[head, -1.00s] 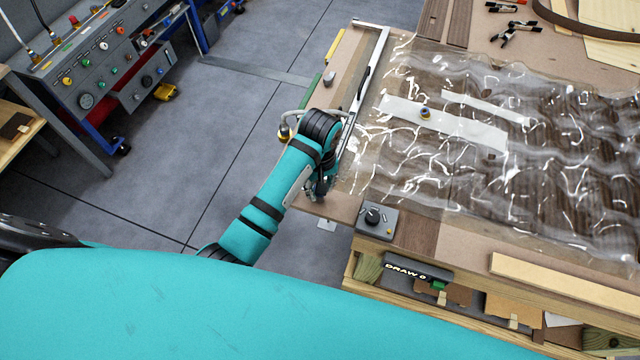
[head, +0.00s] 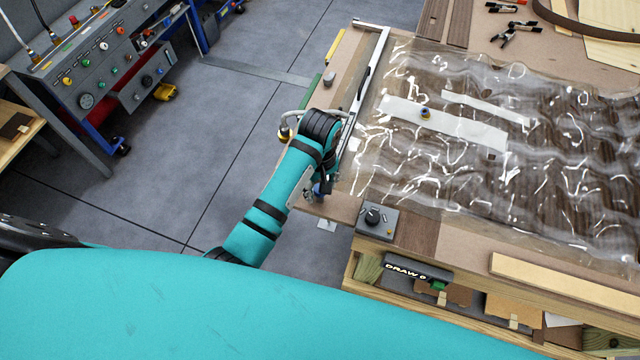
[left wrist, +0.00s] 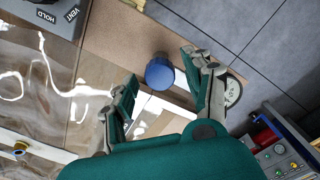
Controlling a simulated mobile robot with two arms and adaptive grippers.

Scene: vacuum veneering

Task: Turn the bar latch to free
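A round blue knob (left wrist: 160,73), which looks like the bar latch's handle, stands at the table edge in the left wrist view. My left gripper (left wrist: 160,80) is open, with one finger on each side of the knob and visible gaps between. In the head view the left gripper (head: 322,186) is over the near left corner of the table, mostly hidden by its own arm. A bit of blue shows there. The metal bar (head: 373,62) runs along the left edge of the clear bag (head: 450,185). The latch's lower part is hidden. My right gripper is not in view.
A dial box (head: 377,219) sits on the table's near corner; its HOLD and VENT labels show in the left wrist view (left wrist: 45,14). A round gauge (left wrist: 233,91) is close beside one finger. Floor left of the table is open, up to a grey control bench (head: 95,75).

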